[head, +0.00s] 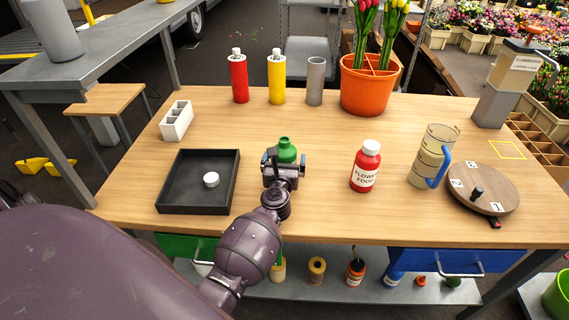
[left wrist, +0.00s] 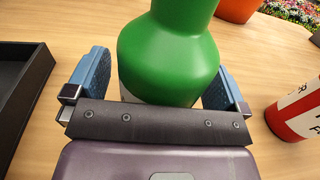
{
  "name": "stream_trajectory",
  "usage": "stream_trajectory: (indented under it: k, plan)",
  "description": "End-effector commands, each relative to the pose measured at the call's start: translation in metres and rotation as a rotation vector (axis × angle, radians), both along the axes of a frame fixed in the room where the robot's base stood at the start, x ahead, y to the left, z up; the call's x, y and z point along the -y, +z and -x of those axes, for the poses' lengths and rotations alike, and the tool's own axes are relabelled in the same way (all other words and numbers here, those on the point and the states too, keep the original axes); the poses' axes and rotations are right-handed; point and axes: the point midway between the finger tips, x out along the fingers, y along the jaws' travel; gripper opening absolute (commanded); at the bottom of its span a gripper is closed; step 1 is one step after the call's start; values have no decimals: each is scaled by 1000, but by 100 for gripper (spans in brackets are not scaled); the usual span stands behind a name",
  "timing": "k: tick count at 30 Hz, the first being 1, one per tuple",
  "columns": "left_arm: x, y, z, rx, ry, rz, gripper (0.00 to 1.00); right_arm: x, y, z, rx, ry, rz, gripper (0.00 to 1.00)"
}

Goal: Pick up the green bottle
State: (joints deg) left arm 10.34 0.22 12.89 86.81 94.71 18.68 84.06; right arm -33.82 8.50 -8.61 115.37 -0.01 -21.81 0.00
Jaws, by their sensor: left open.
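The green bottle (head: 287,149) stands on the wooden table, just beyond my left gripper, which hides its lower part in the head view. In the left wrist view the green bottle (left wrist: 170,52) fills the middle, with its shoulder and neck showing. My left gripper (head: 284,160) is open. Its two blue finger pads show on either side of the bottle (left wrist: 160,85), with a small gap at the left and the right pad close to the bottle's side. Whether the right pad touches cannot be told. My right gripper is in neither view.
A black tray (head: 163,183) with a white round piece (head: 211,180) lies left of the gripper. A red flower food bottle (head: 366,168) stands to the right, before a clear pitcher (head: 430,155) and a round wooden board (head: 500,190). An orange pot (head: 368,88) stands behind.

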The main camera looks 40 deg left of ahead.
Motion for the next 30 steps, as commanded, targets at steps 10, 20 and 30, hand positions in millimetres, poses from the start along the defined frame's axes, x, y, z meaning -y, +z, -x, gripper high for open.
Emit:
stream_trajectory:
  k: [10,20,30]
  plan:
    - [0,0,0,0,0,0,54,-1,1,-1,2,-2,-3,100]
    - [0,4,0,2,-1,0,45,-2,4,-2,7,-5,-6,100]
    - [1,53,-1,10,0,2,45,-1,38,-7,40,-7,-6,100]
